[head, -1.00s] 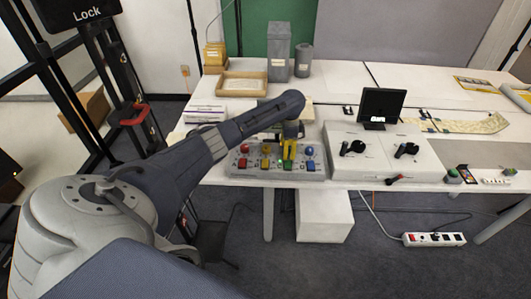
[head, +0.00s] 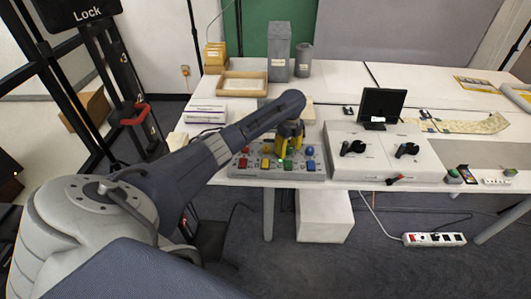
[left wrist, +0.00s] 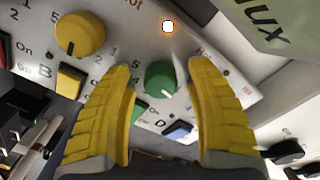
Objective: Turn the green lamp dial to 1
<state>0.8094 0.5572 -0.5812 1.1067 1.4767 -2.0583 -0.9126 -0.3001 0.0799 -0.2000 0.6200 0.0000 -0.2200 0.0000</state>
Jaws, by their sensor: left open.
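My left gripper (left wrist: 163,70) is open, with one yellow finger on each side of the dial and visible gaps. In the head view my left gripper (head: 289,138) is over the panel and hides the green dial. My right gripper is not in view.
A yellow dial (left wrist: 80,34) and a glowing round lamp (left wrist: 167,26) are near the fingers. A red dial (head: 245,150) and blue dial (head: 310,151) flank the gripper. A white box with black handles (head: 385,165) stands close at the right, with a small monitor (head: 381,105) behind.

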